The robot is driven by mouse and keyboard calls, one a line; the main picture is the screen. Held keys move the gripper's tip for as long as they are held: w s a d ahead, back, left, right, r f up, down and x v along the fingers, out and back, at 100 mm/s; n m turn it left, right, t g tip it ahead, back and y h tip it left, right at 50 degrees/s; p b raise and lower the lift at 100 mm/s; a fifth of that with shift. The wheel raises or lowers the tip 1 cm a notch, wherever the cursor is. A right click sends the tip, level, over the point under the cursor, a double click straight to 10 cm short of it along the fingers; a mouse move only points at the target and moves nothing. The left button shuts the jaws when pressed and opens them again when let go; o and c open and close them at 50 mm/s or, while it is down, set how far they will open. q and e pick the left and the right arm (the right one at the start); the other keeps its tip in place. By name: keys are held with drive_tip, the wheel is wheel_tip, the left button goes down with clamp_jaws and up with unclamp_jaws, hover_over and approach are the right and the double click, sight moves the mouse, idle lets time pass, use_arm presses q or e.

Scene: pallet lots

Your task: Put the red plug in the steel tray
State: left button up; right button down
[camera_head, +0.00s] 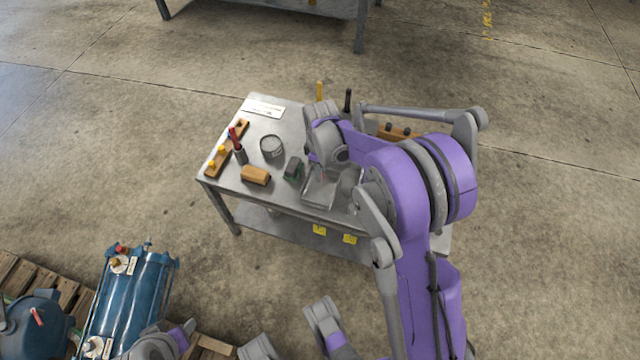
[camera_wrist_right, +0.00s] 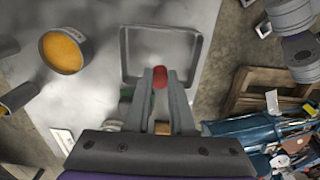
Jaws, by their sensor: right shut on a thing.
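The red plug (camera_wrist_right: 160,77) shows between the fingertips of my right gripper (camera_wrist_right: 160,85) in the right wrist view. The gripper is shut on it. The steel tray (camera_wrist_right: 150,50) is a shallow square tray with a raised rim, and the plug appears over its near side. In the head view the tray (camera_head: 318,194) sits on the metal table, and my right gripper (camera_head: 322,172) is above it, partly hidden by my arm. I cannot tell the exact height of the plug over the tray. My left gripper is not clearly in view.
A blue machine (camera_head: 135,290) rests on a pallet at lower left.

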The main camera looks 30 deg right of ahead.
drive_tip(key=shift+f+b, duration=0.7)
drive_tip(key=shift+f, duration=2.25)
drive_tip(key=shift+f, duration=0.15)
drive_tip(key=c, duration=0.8)
unclamp_jaws()
